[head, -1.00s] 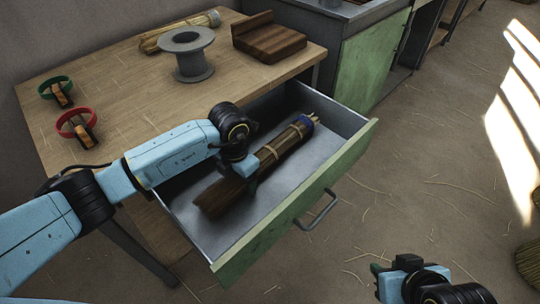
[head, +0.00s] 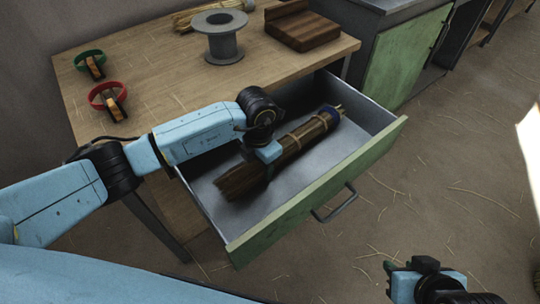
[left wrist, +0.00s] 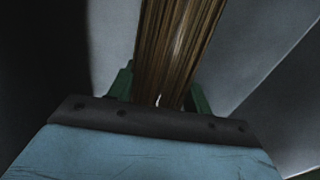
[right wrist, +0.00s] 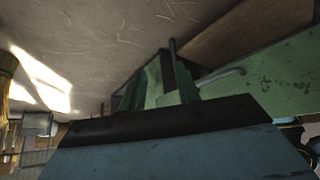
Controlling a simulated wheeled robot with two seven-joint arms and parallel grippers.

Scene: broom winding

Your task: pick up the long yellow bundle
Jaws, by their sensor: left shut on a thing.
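A long brown bundle of stalks (head: 292,148) with tan ties and a blue band at its far end lies in the open drawer (head: 356,152). My left gripper (head: 267,156) is shut on it near its middle. In the left wrist view the bundle (left wrist: 178,45) runs between the two green fingers (left wrist: 160,95). My right gripper (head: 392,270) is low at the right, over the floor. It looks open and empty in the right wrist view (right wrist: 160,85).
The wooden table (head: 150,95) holds the grey spool (head: 220,40), a brown wooden block (head: 302,30), and green (head: 90,62) and red (head: 110,98) rings with handles. The drawer's green front (head: 320,195) and metal walls surround the held bundle. The floor (head: 440,190) is open, with scattered straw.

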